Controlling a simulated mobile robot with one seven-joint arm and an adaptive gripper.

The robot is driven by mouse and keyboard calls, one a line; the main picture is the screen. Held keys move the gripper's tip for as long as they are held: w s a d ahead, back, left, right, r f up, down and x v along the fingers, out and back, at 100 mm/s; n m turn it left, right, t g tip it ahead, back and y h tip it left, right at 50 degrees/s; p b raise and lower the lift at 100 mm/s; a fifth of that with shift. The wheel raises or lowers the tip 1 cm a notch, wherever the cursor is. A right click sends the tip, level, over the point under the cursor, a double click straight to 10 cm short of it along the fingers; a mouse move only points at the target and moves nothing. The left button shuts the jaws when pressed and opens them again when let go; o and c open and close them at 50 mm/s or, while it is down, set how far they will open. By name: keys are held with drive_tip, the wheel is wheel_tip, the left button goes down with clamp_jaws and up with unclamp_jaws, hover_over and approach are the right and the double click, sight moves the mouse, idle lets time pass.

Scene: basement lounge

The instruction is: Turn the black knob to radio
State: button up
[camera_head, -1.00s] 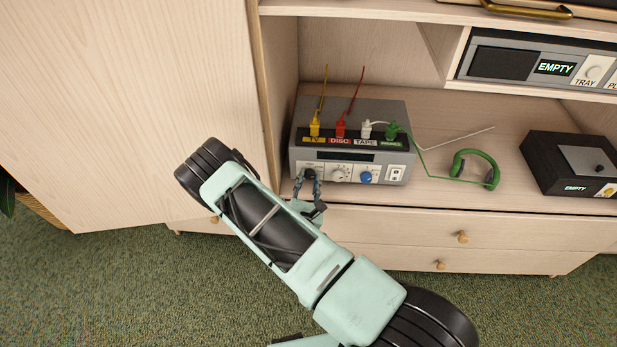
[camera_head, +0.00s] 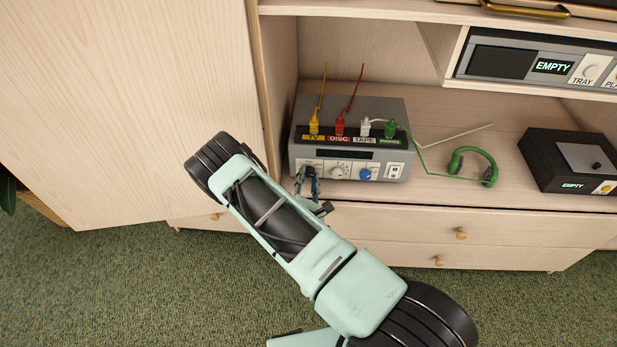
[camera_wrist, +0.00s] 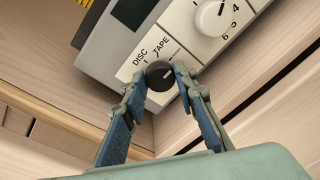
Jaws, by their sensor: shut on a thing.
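The black knob (camera_wrist: 160,76) is on the front panel of the grey receiver (camera_head: 350,107), at the panel's left end. In the wrist view, labels reading DISC and TAPE show beside it; any other labels around it are hidden or unreadable, and I see no radio label. My gripper (camera_wrist: 157,80) is shut on the knob, one blue-padded finger on each side. In the head view my gripper (camera_head: 306,172) reaches the panel's left end from below and covers most of the knob. A pale line on the knob's face points toward the upper right in the wrist view.
A white numbered knob (camera_wrist: 213,17) sits close to my fingers, and a blue knob (camera_head: 365,174) is further right. Several coloured plugs stand on the receiver's top. Green headphones (camera_head: 473,166) and a black box (camera_head: 572,162) lie right on the shelf. A cabinet door (camera_head: 130,110) is at left.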

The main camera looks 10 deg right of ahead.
drive_tip(key=o, duration=1.2)
drive_tip(key=shift+c, duration=0.2)
drive_tip(key=shift+s, duration=0.1)
drive_tip(key=v, duration=1.1)
drive_tip(key=shift+s+a, duration=0.15)
drive_tip(key=shift+s, duration=0.2)
drive_tip(key=shift+r, duration=0.1)
